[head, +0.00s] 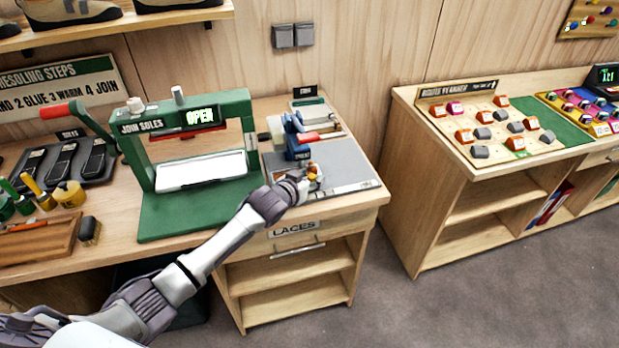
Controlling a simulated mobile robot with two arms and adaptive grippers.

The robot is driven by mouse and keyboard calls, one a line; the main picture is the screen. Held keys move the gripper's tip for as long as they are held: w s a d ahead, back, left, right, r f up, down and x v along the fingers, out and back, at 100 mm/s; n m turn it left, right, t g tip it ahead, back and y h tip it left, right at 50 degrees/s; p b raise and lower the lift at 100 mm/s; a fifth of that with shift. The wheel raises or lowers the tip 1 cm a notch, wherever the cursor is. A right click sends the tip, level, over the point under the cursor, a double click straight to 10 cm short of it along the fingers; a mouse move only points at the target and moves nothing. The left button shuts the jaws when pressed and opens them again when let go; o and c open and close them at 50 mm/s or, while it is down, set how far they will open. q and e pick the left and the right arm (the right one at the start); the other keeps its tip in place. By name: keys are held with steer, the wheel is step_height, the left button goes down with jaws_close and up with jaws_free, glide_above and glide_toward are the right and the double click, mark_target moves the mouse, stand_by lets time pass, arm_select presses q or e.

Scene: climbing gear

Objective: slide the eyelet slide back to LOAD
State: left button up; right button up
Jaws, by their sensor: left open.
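A blue press with a red lever (297,136) stands on the right bench top, at the back of a grey mat (345,160). My left gripper (314,177) is over the front of the mat, in front of the press. It is open. A small red and yellow piece shows at its fingertips; I cannot tell whether they touch it. A pale strip (357,187) runs along the mat's front edge, right of the gripper. I cannot make out which part is the eyelet slide or read a LOAD mark; the gripper and wrist hide part of this area. My right gripper is out of view.
A green sole press (190,219) with a display reading OPEN stands left of my forearm. A drawer labelled LACES (297,240) is below the bench top. A gap separates this bench from the route planner table (470,170) at right. The mat's right side is clear.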

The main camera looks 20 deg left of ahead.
arm_select(q)
jaws_close()
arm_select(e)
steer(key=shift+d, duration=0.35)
arm_select(q)
steer(key=w+d+b, duration=0.2)
steer(key=d, duration=0.2)
steer(key=w+d+b, duration=0.2)
steer(key=w+d, duration=0.1)
steer(key=d, duration=0.1)
steer(key=w+d+b, duration=0.2)
steer(key=d, duration=0.1)
steer(key=shift+w+d+f, duration=0.15)
steer(key=shift+w+d, duration=0.25)
steer(key=shift+w+d+b, duration=0.3)
steer(key=shift+d+b, duration=0.15)
steer(key=shift+b, duration=0.05)
steer(key=shift+r, duration=0.3)
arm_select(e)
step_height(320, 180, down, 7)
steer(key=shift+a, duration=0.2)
